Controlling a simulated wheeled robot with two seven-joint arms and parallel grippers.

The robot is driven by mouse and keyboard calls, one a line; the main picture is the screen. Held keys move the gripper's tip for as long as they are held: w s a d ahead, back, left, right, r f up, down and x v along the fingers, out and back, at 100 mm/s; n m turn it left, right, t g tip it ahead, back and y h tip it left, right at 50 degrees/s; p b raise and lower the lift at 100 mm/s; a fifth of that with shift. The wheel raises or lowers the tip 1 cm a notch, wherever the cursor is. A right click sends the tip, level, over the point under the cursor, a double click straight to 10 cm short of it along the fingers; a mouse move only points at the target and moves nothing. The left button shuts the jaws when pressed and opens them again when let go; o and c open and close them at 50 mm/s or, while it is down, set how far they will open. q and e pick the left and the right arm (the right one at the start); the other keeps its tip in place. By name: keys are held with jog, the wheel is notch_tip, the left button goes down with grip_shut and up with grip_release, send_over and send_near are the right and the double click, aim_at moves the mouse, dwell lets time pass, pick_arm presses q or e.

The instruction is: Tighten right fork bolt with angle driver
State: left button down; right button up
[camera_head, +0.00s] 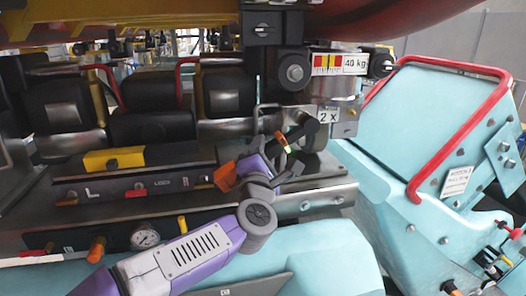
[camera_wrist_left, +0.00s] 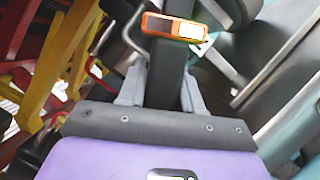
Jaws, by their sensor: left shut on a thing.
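My left gripper (camera_head: 283,163) reaches in from the lower left on its purple and grey arm. It is shut on a dark tool, which I take to be the angle driver (camera_head: 301,132), with an orange part near its end. In the left wrist view the two grey fingers of the gripper (camera_wrist_left: 160,95) clasp the black body of the driver (camera_wrist_left: 168,62), which carries an orange-framed display (camera_wrist_left: 175,27). The driver is close below the coupling with the 2 X label (camera_head: 327,116). I cannot make out which bolt is the right fork bolt, or whether the driver touches one. My right gripper is out of view.
A turquoise car body with a red rail (camera_head: 458,142) stands at the right. A metal panel with a yellow block (camera_head: 113,159) and a gauge (camera_head: 145,237) lie left of my gripper.

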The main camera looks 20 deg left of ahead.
pick_arm(q)
jog(key=shift+w+a+r, duration=0.25)
jog(key=shift+w+a, duration=0.4)
jog(key=shift+w, duration=0.05)
dwell(2.5)
jog(key=shift+s+d+b, duration=0.15)
jog(key=shift+b, duration=0.15)
